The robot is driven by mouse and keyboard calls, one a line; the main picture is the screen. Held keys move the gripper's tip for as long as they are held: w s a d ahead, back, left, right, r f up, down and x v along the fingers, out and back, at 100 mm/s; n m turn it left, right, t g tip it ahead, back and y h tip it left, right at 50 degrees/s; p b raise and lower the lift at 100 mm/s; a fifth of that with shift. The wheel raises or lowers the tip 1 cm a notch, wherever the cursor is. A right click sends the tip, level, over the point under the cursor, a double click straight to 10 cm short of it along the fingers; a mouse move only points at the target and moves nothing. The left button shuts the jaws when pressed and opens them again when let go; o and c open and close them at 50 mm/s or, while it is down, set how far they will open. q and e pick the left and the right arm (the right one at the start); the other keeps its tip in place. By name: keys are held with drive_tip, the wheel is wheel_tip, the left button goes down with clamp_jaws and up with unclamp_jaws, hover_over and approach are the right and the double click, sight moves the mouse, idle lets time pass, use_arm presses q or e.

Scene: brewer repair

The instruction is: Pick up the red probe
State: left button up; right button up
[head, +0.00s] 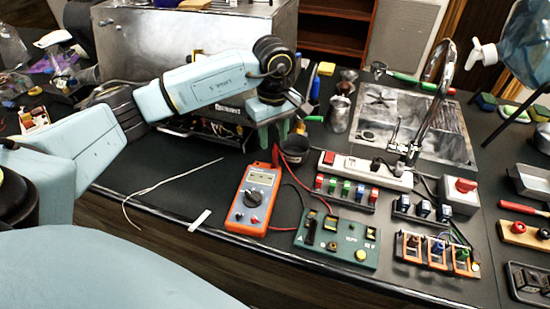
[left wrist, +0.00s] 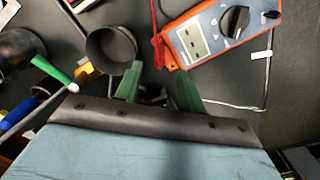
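The orange multimeter (head: 254,199) lies on the dark counter and also shows at the top of the left wrist view (left wrist: 222,32). A thin red piece that looks like the red probe (head: 275,156) is by the meter's upper right corner. In the left wrist view the red probe (left wrist: 157,46) appears beside the meter, beyond the fingertips. My left gripper (head: 274,134), with green fingers, hangs just above and behind it. In the left wrist view my left gripper (left wrist: 158,88) is open, with nothing visible between its fingers. My right gripper is not in view.
A dark round cup (head: 294,149) stands close right of my left gripper. A green circuit board (head: 337,238), a white power strip (head: 365,170) and red cable lie to the right. A metal brewer housing (head: 190,50) stands behind. The counter left of the meter is mostly clear.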

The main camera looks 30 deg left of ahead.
sight(275, 146)
use_arm(q)
drive_tip(key=f, duration=0.4)
drive_tip(key=shift+d+f, duration=0.1)
drive_tip(key=shift+d, duration=0.1)
drive_tip(key=shift+c, duration=0.3)
clamp_jaws()
